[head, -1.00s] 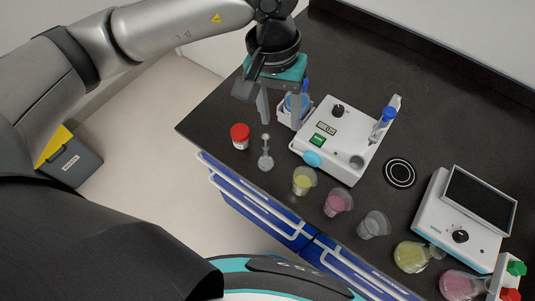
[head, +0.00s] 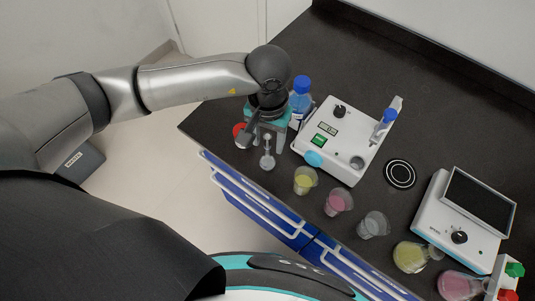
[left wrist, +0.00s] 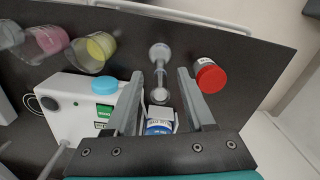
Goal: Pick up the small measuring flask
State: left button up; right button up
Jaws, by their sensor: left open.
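The small measuring flask (head: 267,162) is clear grey with a round base and a thin neck. It stands on the dark bench near its front edge. It also shows in the left wrist view (left wrist: 160,54), with its neck and mouth in the gap between my finger ends. My left gripper (head: 263,143) is open and empty, pointing down beside the flask at its back. The wrist view shows both fingers (left wrist: 160,74) apart, one on each side of the neck, with no clear contact. My right gripper is not in view.
A red-capped jar (left wrist: 209,77) stands close beside one finger. A blue-capped bottle (head: 301,95) is behind the gripper, and a white device (head: 345,130) to its right. Cups with yellow (head: 304,181) and pink (head: 338,203) contents stand along the front edge.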

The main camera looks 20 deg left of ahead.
aim_at(268, 148)
pick_arm(q)
notch_tip(268, 148, down, 3)
jog(key=shift+f, duration=0.15)
grip_shut()
dwell(0.4)
